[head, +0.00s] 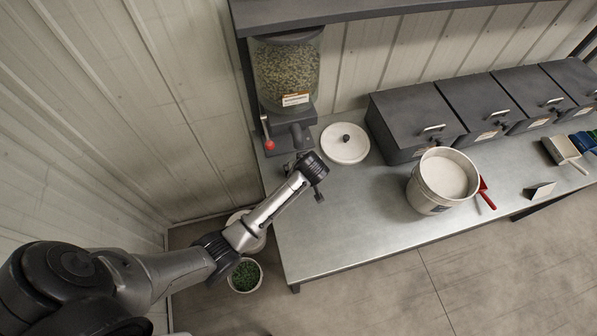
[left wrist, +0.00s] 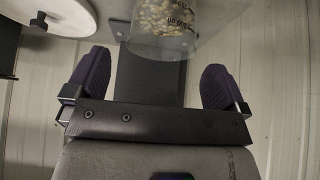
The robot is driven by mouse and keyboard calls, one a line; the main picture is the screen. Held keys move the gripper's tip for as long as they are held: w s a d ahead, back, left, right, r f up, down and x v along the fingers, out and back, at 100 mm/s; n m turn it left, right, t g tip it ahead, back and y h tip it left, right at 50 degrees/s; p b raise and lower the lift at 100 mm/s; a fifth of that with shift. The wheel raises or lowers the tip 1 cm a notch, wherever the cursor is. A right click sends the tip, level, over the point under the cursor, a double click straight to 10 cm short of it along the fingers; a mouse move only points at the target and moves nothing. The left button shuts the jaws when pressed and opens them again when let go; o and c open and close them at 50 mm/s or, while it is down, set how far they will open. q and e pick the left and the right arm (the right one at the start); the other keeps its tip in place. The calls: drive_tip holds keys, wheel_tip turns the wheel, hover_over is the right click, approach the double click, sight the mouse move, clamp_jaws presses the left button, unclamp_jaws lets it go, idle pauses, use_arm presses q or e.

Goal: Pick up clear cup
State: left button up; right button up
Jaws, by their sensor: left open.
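The clear cup (left wrist: 166,28) shows at the top of the left wrist view, with pale seeds in it and dark printed marks on its wall. My left gripper (left wrist: 155,85) is open, its two dark fingers apart, with the cup ahead of the gap between them and not gripped. In the head view my left gripper (head: 305,178) is over the left end of the metal bench, just in front of the seed dispenser (head: 288,75). I cannot make out the cup there; my gripper seems to cover it. My right gripper is in neither view.
A white lid (head: 345,143) with a black knob lies right of the gripper. The dispenser's red-knobbed lever (head: 268,143) is close on the left. A white bucket (head: 428,192), a red scoop (head: 486,194) and dark bins (head: 415,118) are further right. The bench (head: 345,235) is clear in front.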

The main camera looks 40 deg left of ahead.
use_arm(q)
drive_tip(key=shift+x, duration=3.1)
drive_tip(key=shift+s+a, duration=0.1)
drive_tip(key=c, duration=0.9)
